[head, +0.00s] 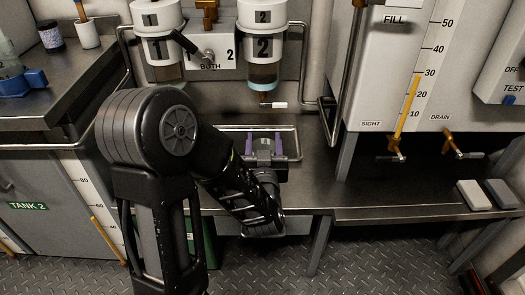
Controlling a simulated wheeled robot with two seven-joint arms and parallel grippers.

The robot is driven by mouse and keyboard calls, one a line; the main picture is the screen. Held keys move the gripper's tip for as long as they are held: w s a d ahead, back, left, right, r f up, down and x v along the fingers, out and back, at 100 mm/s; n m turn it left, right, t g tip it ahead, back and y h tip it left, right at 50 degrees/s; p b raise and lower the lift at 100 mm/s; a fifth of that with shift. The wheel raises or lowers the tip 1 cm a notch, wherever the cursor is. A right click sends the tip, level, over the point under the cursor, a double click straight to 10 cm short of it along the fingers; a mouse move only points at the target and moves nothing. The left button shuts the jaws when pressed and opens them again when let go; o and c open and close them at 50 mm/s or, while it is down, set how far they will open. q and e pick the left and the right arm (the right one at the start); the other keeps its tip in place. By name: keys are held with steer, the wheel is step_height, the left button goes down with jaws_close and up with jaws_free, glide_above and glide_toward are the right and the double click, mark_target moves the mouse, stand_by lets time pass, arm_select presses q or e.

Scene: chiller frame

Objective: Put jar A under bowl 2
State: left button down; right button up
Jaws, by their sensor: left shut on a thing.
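Bowl 2 (263,50) is the clear container marked 2 at the top middle, with dark liquid low in it and a small outlet below. My left gripper (264,146) reaches in over the steel tray (289,130) below bowl 2. Its purple-padded fingers are shut on a small greyish jar (264,144), seen from above between them. No letter can be read on the jar, and the gripper hides part of it. I cannot tell whether the jar touches the tray. My right gripper is not in view.
Bowl 1 (157,45) hangs at the left, with a valve block marked BOTH (210,55) between the bowls. A white-tipped lever (274,105) sticks out under bowl 2. Steel rails (305,60) flank the bowls. The bench (400,195) is clear to the right, up to two blocks (475,195).

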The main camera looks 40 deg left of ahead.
arm_select(q)
steer(key=shift+s+a, duration=0.1)
steer(key=b+x, duration=0.3)
steer(key=x, duration=1.4)
steer(key=shift+w+a+f+b, duration=0.15)
steer(key=shift+w+f+b, duration=0.05)
steer(key=shift+f+b, duration=0.55)
steer(key=shift+w+a+f+b, duration=0.2)
steer(key=shift+f+b, duration=0.3)
steer(key=shift+f, duration=0.45)
